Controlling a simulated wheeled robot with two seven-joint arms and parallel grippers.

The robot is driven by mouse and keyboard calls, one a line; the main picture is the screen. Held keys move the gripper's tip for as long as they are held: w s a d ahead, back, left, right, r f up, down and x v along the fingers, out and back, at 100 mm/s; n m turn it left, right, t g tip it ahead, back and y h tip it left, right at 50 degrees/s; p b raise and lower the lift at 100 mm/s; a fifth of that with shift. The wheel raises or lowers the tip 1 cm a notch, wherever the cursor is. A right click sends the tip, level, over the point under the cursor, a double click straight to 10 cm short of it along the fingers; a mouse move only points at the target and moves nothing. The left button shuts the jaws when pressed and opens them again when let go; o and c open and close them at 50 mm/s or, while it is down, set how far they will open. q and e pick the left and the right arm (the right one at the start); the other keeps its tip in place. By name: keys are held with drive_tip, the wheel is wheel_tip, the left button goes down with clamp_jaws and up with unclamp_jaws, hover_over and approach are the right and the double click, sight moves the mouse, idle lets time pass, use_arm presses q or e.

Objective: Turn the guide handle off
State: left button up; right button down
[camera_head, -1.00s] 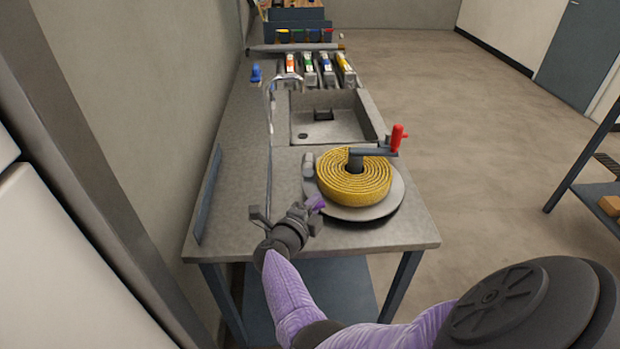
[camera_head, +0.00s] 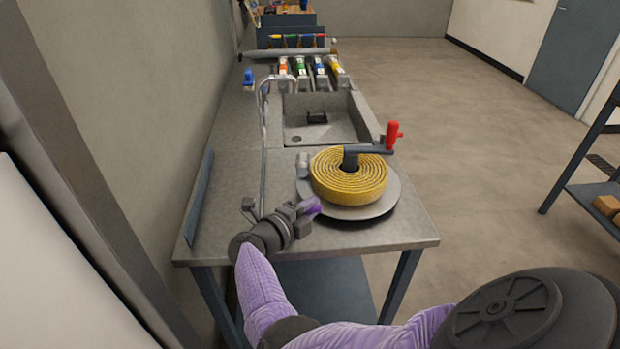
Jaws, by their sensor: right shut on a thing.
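My left gripper is out of view.
The grey bench (camera_head: 375,238) holds a sink (camera_head: 325,128) behind the plate and several coloured-tag units (camera_head: 302,68) beyond it. A thin upright rod (camera_head: 264,150) rises left of the plate. A wall borders the left; the floor at right is open, with a shelf (camera_head: 590,187).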

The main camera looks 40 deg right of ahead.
drive_tip(key=c, duration=0.5)
unclamp_jaws()
drive_tip(key=shift+c, duration=0.2)
drive_tip(key=a, duration=0.7)
drive_tip(key=shift+s+a+r, duration=0.25)
drive_tip(key=shift+s+r, duration=0.1)
drive_tip(key=shift+r, duration=0.1)
